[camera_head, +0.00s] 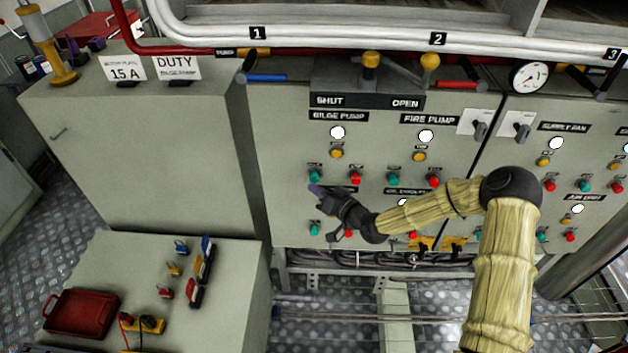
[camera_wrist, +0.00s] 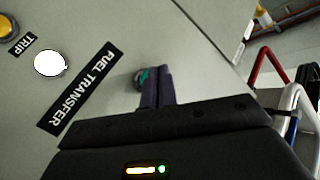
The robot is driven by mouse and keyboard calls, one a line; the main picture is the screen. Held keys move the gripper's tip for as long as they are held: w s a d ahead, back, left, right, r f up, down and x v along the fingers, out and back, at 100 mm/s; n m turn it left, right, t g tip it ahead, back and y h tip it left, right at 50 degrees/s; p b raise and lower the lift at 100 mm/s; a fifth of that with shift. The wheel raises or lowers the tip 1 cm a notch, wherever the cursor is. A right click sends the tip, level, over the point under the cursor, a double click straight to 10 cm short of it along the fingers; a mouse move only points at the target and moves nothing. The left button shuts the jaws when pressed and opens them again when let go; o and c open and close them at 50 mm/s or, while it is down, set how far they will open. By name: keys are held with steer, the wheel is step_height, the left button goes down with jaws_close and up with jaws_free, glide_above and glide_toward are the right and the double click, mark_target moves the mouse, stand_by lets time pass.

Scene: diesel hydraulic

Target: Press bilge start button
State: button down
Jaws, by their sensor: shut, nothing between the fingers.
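The bilge pump label (camera_head: 337,116) sits at the top left of the grey panel, with a white lamp (camera_head: 338,132) and an amber one (camera_head: 336,153) beneath. Its green button (camera_head: 315,176) is at lower left and a red button (camera_head: 355,178) at lower right. My gripper (camera_head: 314,189) is shut and empty, its tips just below that green button. In the wrist view, the closed fingers (camera_wrist: 155,72) are right beside a green button (camera_wrist: 140,78) and partly hide it. I cannot tell whether they touch it.
The fuel transfer label (camera_wrist: 78,88) is near the fingers. Another green button (camera_head: 314,230) is lower on the panel. The fire pump controls (camera_head: 429,120) are to the right. A low grey cabinet (camera_head: 100,255) with a red tray (camera_head: 80,312) stands at lower left.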

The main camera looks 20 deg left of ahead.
steer(key=shift+w+a+b, duration=0.15)
steer(key=shift+w+b, duration=0.2)
steer(key=shift+w, duration=0.05)
steer(key=shift+w+a+b, duration=0.1)
steer(key=shift+w+b, duration=0.2)
steer(key=shift+w, duration=0.2)
stand_by(0.9)
steer(key=shift+s, duration=0.15)
stand_by(0.3)
steer(key=shift+s+d, duration=0.25)
steer(key=shift+s, duration=0.5)
steer(key=s, duration=0.2)
steer(key=s+d, duration=0.1)
steer(key=s, duration=0.2)
steer(key=shift+d+p, duration=0.1)
steer(key=shift+p, duration=0.2)
stand_by(0.6)
